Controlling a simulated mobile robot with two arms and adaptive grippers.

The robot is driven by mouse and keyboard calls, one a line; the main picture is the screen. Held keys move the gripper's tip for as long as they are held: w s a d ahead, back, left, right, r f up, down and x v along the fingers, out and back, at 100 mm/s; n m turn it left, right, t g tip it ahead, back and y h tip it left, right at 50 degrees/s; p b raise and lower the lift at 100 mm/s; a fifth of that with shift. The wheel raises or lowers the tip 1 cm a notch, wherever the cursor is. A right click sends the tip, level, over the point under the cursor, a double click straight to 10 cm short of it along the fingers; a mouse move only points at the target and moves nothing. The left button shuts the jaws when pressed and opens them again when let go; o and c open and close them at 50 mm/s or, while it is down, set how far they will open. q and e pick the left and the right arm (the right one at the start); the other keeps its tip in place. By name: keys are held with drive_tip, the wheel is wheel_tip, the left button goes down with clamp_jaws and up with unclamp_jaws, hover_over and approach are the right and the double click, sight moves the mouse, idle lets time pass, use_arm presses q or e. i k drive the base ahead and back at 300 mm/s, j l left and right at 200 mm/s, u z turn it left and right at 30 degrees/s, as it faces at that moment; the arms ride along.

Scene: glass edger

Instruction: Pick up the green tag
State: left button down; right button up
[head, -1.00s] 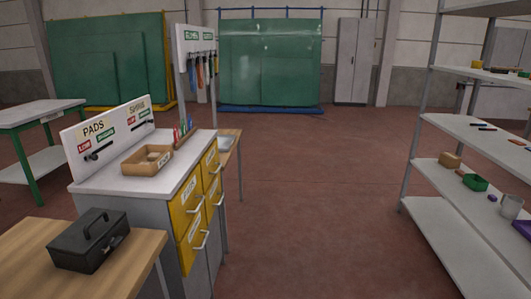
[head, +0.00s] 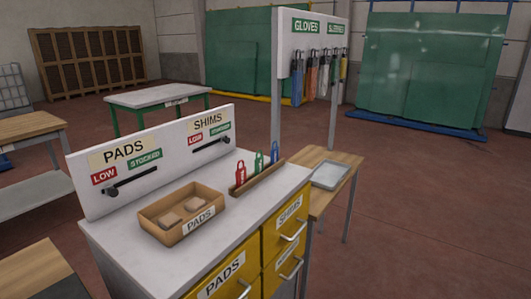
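A green tag (head: 259,163) stands upright in a narrow wooden rack (head: 256,177) on the white-topped cabinet (head: 165,253). It is between a red tag (head: 240,173) on its left and a blue tag (head: 275,152) on its right. Green STOCKED labels (head: 145,158) are also on the sign board behind, but these look like flat parts of the board. Neither of my grippers shows in the head view.
A wooden PADS box (head: 181,226) with a few pads sits left of the rack. The sign board (head: 85,190) with dark slider bars stands along the cabinet's back edge. A wooden table with a grey tray (head: 331,175) adjoins on the right. Open floor (head: 430,220) lies further right.

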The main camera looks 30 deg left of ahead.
sight(259, 162)
drive_tip(key=i+l+u, duration=0.1)
drive_tip(key=i+u, duration=0.25)
drive_tip(key=u, duration=0.15)
drive_tip(key=i+l+u, duration=0.25)
drive_tip(key=u, duration=0.2)
drive_tip(key=i+l+u, duration=0.35)
drive_tip(key=u, duration=0.15)
drive_tip(key=i+l+u, duration=0.25)
drive_tip(key=l+u, duration=0.2)
